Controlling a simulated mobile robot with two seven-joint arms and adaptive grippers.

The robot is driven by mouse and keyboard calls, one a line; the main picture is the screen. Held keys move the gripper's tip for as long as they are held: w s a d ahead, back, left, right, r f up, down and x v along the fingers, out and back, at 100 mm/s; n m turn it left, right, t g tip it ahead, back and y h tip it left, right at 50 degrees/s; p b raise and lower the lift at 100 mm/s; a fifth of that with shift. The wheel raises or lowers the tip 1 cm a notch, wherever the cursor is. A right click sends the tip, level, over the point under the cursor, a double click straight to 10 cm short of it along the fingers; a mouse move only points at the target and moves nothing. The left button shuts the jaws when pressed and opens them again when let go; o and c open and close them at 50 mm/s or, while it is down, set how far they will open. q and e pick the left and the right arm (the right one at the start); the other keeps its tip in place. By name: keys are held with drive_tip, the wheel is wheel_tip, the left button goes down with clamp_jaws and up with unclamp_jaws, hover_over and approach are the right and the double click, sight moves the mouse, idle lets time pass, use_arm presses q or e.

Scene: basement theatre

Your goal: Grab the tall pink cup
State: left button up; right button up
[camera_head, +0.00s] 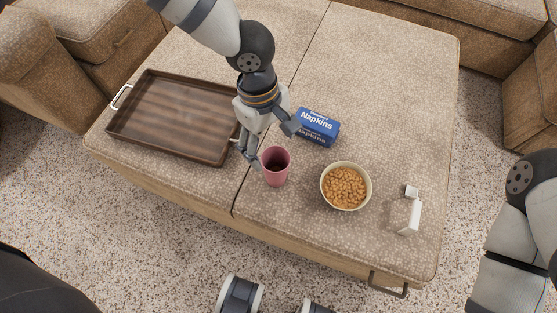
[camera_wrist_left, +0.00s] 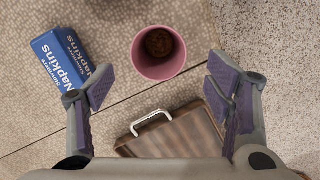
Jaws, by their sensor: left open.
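The pink cup (camera_head: 276,172) stands upright on the beige ottoman, with something dark inside. My left gripper (camera_head: 272,148) is open just behind and above the cup in the head view, with one finger near its left rim. In the left wrist view the cup (camera_wrist_left: 158,66) lies ahead, roughly between the spread fingers (camera_wrist_left: 160,82). Nothing is held between them. I cannot tell whether a finger touches the cup. My right arm shows at the right edge of the head view, but I see no right gripper.
A blue napkin box (camera_head: 318,126) is behind the cup to the right. A bowl of orange-brown food (camera_head: 346,187) stands close to its right. A wooden tray (camera_head: 180,112) lies to the left. A small white item (camera_head: 411,218) is further right. The ottoman's back right is clear.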

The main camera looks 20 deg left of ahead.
use_arm(q)
drive_tip(key=b, duration=0.2)
hover_over(277, 168)
drive_tip(key=s+d, duration=0.1)
drive_tip(key=s, duration=0.1)
drive_tip(key=f, duration=0.9)
drive_tip(key=shift+s+f, duration=0.2)
drive_tip(key=shift+f, duration=0.15)
drive_tip(key=c, duration=0.9)
